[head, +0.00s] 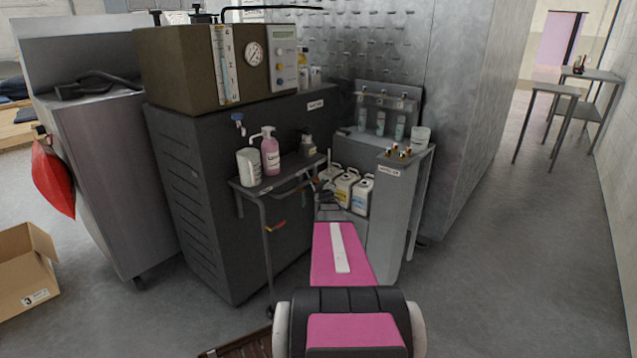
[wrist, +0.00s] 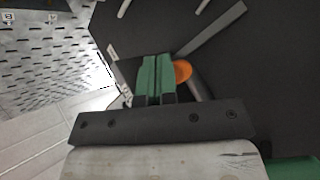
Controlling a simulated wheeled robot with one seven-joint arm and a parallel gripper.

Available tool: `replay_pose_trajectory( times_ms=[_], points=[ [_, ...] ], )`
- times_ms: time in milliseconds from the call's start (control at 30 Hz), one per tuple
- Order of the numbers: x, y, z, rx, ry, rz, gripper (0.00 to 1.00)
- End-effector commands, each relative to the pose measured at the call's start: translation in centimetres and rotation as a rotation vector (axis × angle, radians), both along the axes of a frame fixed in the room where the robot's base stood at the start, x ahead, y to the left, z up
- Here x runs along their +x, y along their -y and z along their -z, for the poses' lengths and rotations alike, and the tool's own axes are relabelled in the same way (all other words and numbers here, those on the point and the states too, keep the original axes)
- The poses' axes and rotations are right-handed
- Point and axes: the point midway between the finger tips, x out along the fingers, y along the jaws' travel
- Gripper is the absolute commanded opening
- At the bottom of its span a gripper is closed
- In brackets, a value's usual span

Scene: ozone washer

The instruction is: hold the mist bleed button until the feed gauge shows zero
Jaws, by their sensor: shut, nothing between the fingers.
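My gripper (wrist: 157,98) shows in the wrist view with its green fingers closed together and nothing between them. A round orange thing (wrist: 182,71) lies just right of the fingertips there, partly hidden; I cannot tell whether it is the mist bleed button or whether the fingers touch it. In the head view a round white gauge (head: 253,54) is on the front of the brown box on the dark washer cabinet. Its needle is too small to read. A control panel (head: 284,58) with a small display and coloured knobs is right of it. I cannot make out the gripper in the head view.
A small shelf (head: 255,187) holds a white cup (head: 249,166) and a pink pump bottle (head: 270,151). White jugs (head: 361,195) stand behind my pink arm, beside a grey stand (head: 385,215). A cardboard box (head: 27,270) lies at left. The floor at right is clear.

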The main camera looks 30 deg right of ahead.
Motion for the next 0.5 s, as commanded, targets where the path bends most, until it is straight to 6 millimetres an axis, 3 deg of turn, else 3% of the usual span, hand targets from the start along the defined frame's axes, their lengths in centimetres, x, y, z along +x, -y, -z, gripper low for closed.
replay_pose_trajectory(
  times_ms=[500],
  points=[
    [-0.96, 0.37, -0.01, 0.000, 0.000, 0.000, 0.00]
  ],
)
